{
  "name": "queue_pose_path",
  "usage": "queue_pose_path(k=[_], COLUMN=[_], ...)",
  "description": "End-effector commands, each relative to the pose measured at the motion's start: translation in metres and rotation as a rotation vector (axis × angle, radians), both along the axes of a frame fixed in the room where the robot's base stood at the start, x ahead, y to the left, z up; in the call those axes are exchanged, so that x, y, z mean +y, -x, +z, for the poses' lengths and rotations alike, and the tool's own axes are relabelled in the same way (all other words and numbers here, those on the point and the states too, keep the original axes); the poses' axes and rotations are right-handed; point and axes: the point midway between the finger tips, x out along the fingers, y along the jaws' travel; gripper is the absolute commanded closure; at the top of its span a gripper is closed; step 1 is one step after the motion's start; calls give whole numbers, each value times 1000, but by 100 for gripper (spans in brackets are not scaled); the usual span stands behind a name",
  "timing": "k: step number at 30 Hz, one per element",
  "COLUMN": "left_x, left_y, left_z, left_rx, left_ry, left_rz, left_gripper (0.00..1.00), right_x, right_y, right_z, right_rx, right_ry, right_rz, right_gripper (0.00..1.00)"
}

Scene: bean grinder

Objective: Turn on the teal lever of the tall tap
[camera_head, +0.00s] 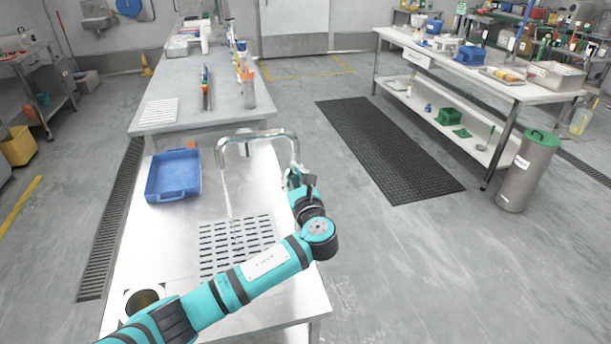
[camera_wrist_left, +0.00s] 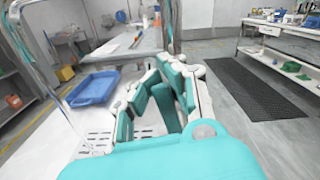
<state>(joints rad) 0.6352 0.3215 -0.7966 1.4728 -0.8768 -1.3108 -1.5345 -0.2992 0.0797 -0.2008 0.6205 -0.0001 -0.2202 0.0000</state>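The tall tap (camera_head: 258,136) is a shiny metal arch over the steel sink top. A thin pale streak, which looks like water, runs from its spout down towards the slotted drain (camera_head: 235,243). My left gripper (camera_head: 298,177) is close beside the tap's upright pipe, on its right side. In the left wrist view the tap's pipe (camera_wrist_left: 174,28) rises just beyond the fingers (camera_wrist_left: 172,75). I cannot pick out the teal lever from the teal finger parts, and the fingers may hide it. Their gap is not clear. My right gripper is not in view.
A blue tray (camera_head: 173,176) lies on the sink top left of the tap; it also shows in the left wrist view (camera_wrist_left: 92,88). A grey table (camera_head: 190,100) stands behind. A black floor mat (camera_head: 385,150) and a white workbench (camera_head: 480,75) are to the right, with open floor between.

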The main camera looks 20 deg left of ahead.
Motion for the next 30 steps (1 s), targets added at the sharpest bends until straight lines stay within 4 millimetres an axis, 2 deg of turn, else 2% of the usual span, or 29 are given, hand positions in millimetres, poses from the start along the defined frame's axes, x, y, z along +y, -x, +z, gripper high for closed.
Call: queue_pose_path(k=[1,6,15,30], left_x=[3,19,35,53], left_y=[5,11,22,33], left_z=[-10,-15,-30,-56], left_rx=[-5,-95,-255,-480], left_ry=[33,166,406,739], left_rz=[-5,-6,-6,-2], left_gripper=[100,100,100,100], right_x=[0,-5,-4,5], right_y=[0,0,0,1], right_z=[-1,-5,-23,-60], right_rx=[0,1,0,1], right_ry=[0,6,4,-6], right_rz=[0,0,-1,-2], right_gripper=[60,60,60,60])
